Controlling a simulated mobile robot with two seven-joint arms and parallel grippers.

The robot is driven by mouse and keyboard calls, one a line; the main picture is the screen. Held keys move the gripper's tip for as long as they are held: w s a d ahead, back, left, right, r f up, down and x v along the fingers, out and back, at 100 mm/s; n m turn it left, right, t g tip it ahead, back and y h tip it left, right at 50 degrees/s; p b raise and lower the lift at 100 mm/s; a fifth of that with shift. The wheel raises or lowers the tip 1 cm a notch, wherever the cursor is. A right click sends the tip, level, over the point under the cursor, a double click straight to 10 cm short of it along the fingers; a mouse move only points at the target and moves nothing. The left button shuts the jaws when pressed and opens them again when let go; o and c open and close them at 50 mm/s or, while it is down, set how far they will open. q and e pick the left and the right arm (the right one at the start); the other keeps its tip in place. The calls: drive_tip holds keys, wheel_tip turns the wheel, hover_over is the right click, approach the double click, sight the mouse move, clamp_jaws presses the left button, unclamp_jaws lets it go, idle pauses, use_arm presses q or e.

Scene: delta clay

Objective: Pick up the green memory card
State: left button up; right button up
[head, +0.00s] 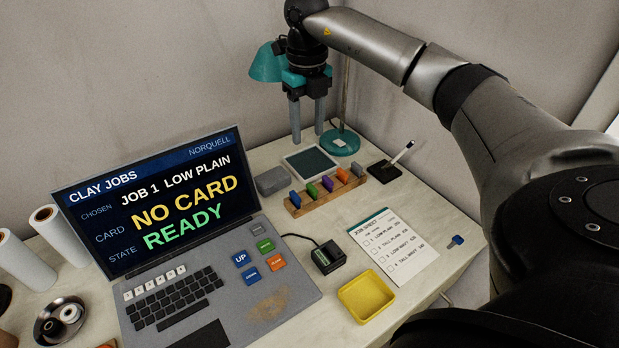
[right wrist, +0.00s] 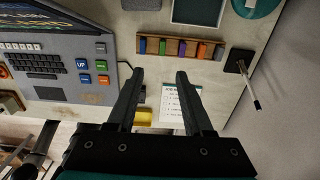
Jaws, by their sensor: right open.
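The green memory card (head: 312,190) stands upright in a wooden rack (head: 322,206), between a blue card (head: 295,199) and a purple card (head: 327,183). The green card (right wrist: 162,47) also shows in the right wrist view, beyond the fingertips. My right gripper (head: 307,133) is open and empty, with its fingers pointing down, behind and above the rack in the head view. Its two fingers (right wrist: 160,76) stand wide apart in the right wrist view, touching no card. My left gripper is not in view.
An orange card (head: 342,175) and a grey-blue card (head: 357,169) share the rack. A teal lamp (head: 340,143) and dark screen pad (head: 310,161) stand behind. A laptop-like console (head: 262,298), black box (head: 327,257), yellow tray (head: 367,296) and checklist (head: 402,254) lie in front.

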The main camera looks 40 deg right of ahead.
drive_tip(key=b, duration=0.3)
hover_over(312, 187)
drive_tip(key=shift+w+a+f, duration=0.1)
drive_tip(key=shift+f, duration=1.7)
drive_tip(key=shift+w+a+f, duration=0.1)
drive_tip(key=shift+a+f, duration=0.05)
drive_tip(key=shift+f, duration=1.6)
drive_tip(key=shift+w+a+f, duration=0.1)
drive_tip(key=shift+f, duration=1.7)
drive_tip(key=f, duration=0.1)
drive_tip(key=f+b, duration=0.1)
drive_tip(key=f, duration=0.1)
drive_tip(key=shift+s+d, duration=0.3)
drive_tip(key=shift+d, duration=0.05)
use_arm(q)
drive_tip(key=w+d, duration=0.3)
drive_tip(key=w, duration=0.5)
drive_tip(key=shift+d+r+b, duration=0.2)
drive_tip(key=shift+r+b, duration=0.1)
drive_tip(key=shift+b, duration=0.15)
use_arm(e)
drive_tip(key=shift+f, duration=0.9)
drive_tip(key=shift+c, duration=0.3)
clamp_jaws()
